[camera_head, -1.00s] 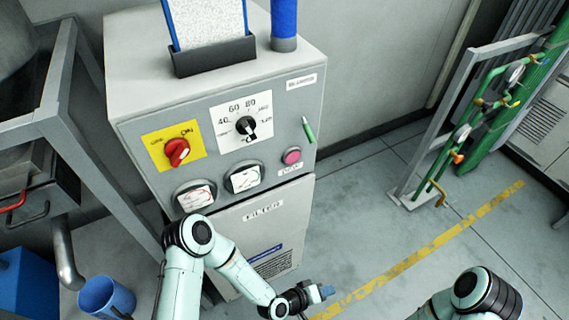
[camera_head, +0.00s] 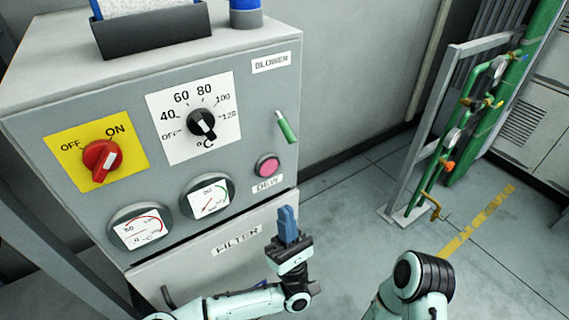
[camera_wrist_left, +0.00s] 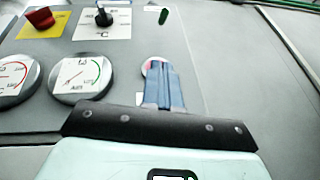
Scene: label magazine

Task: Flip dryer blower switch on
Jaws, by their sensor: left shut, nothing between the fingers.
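The blower switch, a small lever with a green grip (camera_head: 286,128), sits on the right of the dryer's grey front panel, below the BLOWER label (camera_head: 271,63). Its grip hangs down and to the right. In the left wrist view the green grip (camera_wrist_left: 163,15) shows at the top. My left gripper (camera_head: 287,212) points up with its blue fingers shut and empty, below the pink DEW button and lower than the switch. In the left wrist view the fingers (camera_wrist_left: 162,82) partly cover the pink button. My right arm shows at the lower right, its gripper out of frame.
The panel also holds a red knob (camera_head: 101,159) on a yellow plate, a black temperature dial (camera_head: 202,123), two gauges and a pink button (camera_head: 267,167). A grey frame with green pipes (camera_head: 468,120) stands at the right. Floor between is clear.

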